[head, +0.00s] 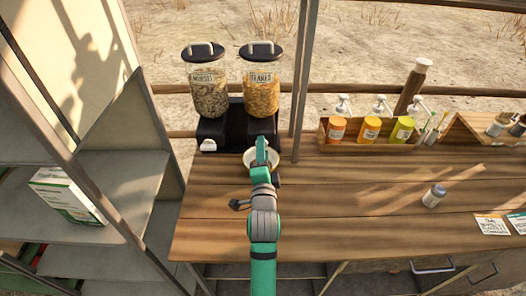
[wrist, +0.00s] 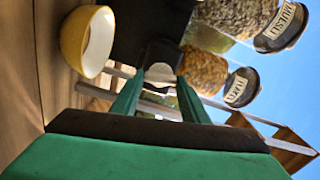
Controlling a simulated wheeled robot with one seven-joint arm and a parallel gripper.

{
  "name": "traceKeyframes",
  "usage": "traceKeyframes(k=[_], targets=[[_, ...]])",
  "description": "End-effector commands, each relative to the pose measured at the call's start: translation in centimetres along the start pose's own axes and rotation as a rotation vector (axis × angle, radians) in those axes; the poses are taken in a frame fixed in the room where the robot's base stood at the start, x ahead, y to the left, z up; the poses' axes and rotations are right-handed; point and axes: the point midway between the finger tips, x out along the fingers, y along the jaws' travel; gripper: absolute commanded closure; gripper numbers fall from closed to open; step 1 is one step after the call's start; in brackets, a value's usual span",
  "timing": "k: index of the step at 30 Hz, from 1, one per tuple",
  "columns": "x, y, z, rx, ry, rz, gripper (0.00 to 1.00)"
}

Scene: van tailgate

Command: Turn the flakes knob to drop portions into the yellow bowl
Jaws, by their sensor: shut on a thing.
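The flakes dispenser (head: 262,92) is a clear canister with a black lid, full of orange flakes, on a black base. It also shows sideways in the wrist view (wrist: 203,72). My gripper (head: 262,146) is at the front of its base. In the wrist view my gripper (wrist: 158,84) has its two green fingers on either side of the white flakes knob (wrist: 158,73), shut on it. The head view hides this knob behind my gripper. The yellow bowl (wrist: 84,42) stands close by below the knob; its visible inside looks pale. In the head view the bowl (head: 249,157) is partly covered by my gripper.
The muesli dispenser (head: 210,97) stands left of the flakes, with its white knob (head: 208,145). A post (head: 302,85) rises just right. A wooden rack (head: 318,140) of pump bottles and a small jar (head: 433,196) are farther right. The middle counter (head: 345,205) is clear.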

Motion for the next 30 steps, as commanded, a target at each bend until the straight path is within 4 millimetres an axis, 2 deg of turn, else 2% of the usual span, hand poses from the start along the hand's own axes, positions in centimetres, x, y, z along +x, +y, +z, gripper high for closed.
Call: traceKeyframes(k=[12,28,29,30], targets=[[-0.1,0.27,0.01,0.177,0.0,0.004,0.82],[-0.08,0.3,0.02,0.198,0.0,0.005,0.82],[-0.08,0.3,0.02,0.198,0.0,0.005,0.55],[-0.07,0.3,0.02,0.198,0.0,0.004,0.45]])
